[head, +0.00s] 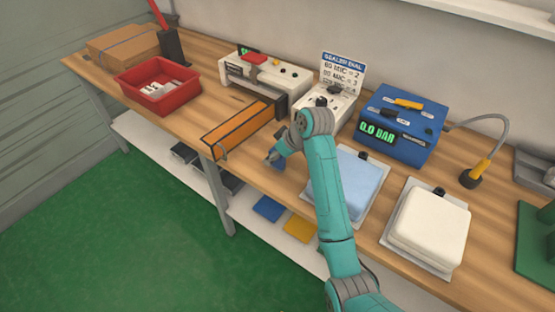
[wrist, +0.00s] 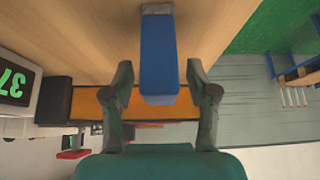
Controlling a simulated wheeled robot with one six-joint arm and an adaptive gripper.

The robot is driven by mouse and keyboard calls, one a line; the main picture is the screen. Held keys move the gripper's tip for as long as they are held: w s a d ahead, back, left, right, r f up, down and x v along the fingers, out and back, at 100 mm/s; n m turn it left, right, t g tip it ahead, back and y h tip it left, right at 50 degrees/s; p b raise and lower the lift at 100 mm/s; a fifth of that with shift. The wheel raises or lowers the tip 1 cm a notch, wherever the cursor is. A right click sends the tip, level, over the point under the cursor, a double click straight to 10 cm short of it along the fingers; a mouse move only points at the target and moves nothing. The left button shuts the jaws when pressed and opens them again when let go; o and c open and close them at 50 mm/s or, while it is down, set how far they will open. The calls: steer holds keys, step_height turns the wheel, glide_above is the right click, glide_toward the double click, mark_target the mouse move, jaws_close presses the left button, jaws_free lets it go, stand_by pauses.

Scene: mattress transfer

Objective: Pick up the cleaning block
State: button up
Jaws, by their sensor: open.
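The cleaning block (wrist: 158,60) looks like a blue bar with a grey end. In the wrist view it lies between the two fingers of my gripper (wrist: 160,72), with a gap on either side. In the head view my gripper (head: 272,157) is low over the front part of the wooden bench, right of the orange tray. A small blue part of the block (head: 279,165) shows beside the fingers there; the rest is hidden by my gripper. My gripper is open, and the fingers do not appear to touch the block.
The orange tray (head: 238,128) of the sealer lies left of my gripper. A light blue mattress pack (head: 352,180) lies close on the right, with a white one (head: 430,228) farther right. A red bin (head: 158,88) and a blue pressure box (head: 402,125) stand on the bench (head: 190,112).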

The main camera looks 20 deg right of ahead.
steer(key=shift+w+a+f, duration=0.1)
steer(key=shift+f, duration=0.15)
jaws_close()
steer(key=shift+r, duration=0.1)
